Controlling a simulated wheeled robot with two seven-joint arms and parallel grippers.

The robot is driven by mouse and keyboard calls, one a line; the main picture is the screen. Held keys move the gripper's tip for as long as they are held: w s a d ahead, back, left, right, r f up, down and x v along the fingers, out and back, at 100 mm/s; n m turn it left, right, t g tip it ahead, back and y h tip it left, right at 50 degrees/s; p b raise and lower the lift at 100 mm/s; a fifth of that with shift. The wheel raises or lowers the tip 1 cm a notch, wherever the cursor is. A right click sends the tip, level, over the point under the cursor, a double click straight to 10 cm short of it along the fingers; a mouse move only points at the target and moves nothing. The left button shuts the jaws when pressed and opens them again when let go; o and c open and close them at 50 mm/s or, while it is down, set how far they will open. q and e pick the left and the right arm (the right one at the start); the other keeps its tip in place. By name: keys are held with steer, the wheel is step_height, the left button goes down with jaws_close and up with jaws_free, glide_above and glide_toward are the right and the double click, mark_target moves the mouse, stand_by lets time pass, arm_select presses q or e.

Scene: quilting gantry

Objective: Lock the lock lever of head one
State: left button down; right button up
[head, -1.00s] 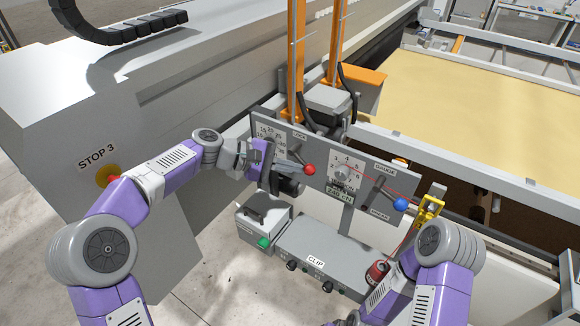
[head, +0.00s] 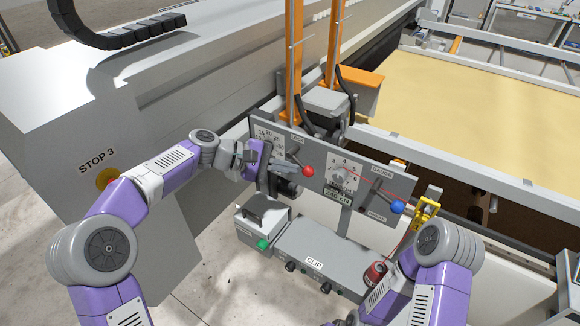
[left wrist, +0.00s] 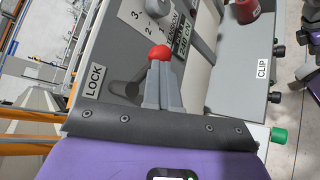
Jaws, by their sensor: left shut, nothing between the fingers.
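The lock lever is a short grey arm with a red ball knob (head: 308,171), under the LOCK label (head: 297,140) on the grey panel (head: 318,192). My left gripper (head: 296,168) is shut and empty, with its fingertips close to the left of the red knob. In the left wrist view, the red knob (left wrist: 160,53) shows just beyond the tips of the shut fingers (left wrist: 161,75). I cannot tell whether they touch.
A grey box marked CLIP (head: 318,248) juts out below.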

arm_select(q)
steer(key=shift+w+a+r, duration=0.1)
steer(key=shift+w+a, duration=0.2)
steer(key=shift+a, duration=0.05)
steer(key=s+a+r+b, duration=0.1)
steer(key=s+a, duration=0.1)
steer(key=a, duration=0.3)
steer(key=s+a+r+b, duration=0.1)
steer(key=s+a, duration=0.1)
steer(key=a, duration=0.4)
steer(key=shift+a+r, duration=0.25)
steer(key=shift+r, duration=0.15)
